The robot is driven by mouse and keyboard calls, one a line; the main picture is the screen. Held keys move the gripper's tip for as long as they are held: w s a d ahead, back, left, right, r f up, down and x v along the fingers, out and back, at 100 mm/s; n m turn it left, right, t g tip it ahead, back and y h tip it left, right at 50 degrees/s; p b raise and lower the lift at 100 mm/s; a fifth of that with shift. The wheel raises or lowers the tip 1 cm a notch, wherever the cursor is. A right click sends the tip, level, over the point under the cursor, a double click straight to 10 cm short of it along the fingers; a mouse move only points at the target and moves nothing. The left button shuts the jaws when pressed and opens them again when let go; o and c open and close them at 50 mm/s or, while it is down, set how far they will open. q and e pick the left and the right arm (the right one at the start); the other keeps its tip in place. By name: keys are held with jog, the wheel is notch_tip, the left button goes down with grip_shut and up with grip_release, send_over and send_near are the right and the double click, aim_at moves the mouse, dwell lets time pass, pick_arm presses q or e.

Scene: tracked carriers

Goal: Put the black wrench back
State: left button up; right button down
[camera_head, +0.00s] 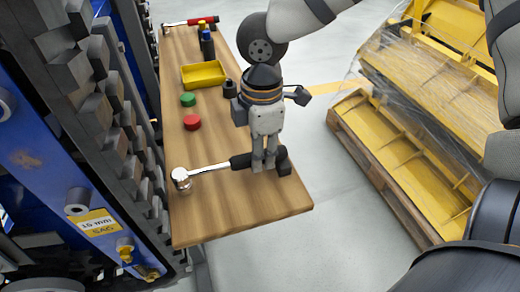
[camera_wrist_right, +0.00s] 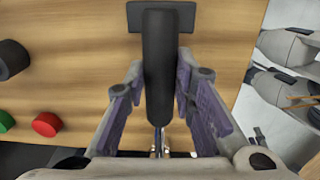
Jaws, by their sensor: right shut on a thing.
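The black wrench has a black handle (camera_head: 240,161), a silver shaft and a round silver head (camera_head: 181,179) that points left, over the near part of the wooden bench. My right gripper (camera_head: 264,166) points down at the handle end and is shut on the black handle. In the right wrist view the handle (camera_wrist_right: 160,65) runs lengthwise between the fingers (camera_wrist_right: 160,90). A flat black piece (camera_wrist_right: 160,17) lies at the handle's end, and it also shows in the head view (camera_head: 283,160). I cannot tell whether the wrench touches the bench. My left gripper is not in view.
The wooden bench (camera_head: 215,215) also bears a red cylinder (camera_head: 192,122), a green cylinder (camera_head: 188,99), a yellow tray (camera_head: 204,84), small bottles (camera_head: 207,44) and a red-handled wrench (camera_head: 200,20). Tracked blue machinery (camera_head: 40,150) stands left; wrapped yellow parts (camera_head: 400,160) lie right.

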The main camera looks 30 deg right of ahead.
jog(key=c, duration=1.3)
grip_release()
jog(key=shift+c, duration=0.2)
notch_tip(320, 180, up, 12)
jog(key=shift+s, duration=0.15)
